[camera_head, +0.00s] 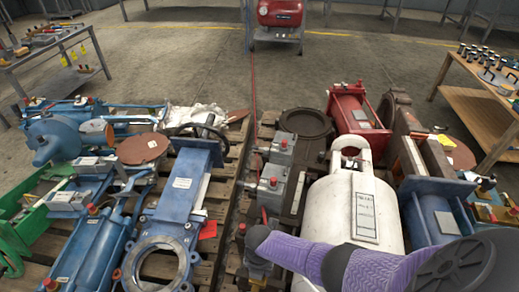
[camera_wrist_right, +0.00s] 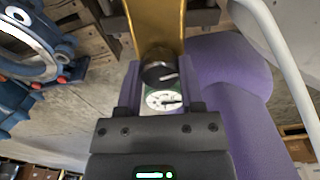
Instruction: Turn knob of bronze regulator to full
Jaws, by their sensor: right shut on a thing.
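The bronze regulator (camera_wrist_right: 157,22) shows at the top of the right wrist view as a golden body. Its dark round knob (camera_wrist_right: 158,68) has a white mark pointing to the right. A white dial (camera_wrist_right: 165,101) with a dark pointer lies just below the knob. My right gripper (camera_wrist_right: 160,82) is shut on the knob, with one finger at each side. In the head view my purple right arm reaches in from the right, and I cannot make out the gripper or the regulator there. My left gripper is not in view.
A white tank (camera_head: 325,210) stands close behind my right arm. Grey valve units (camera_head: 281,149) with red caps sit left of it on a pallet. A blue gate valve (camera_head: 178,205) lies farther left. A red compressor (camera_head: 281,12) stands at the back. The floor between is clear.

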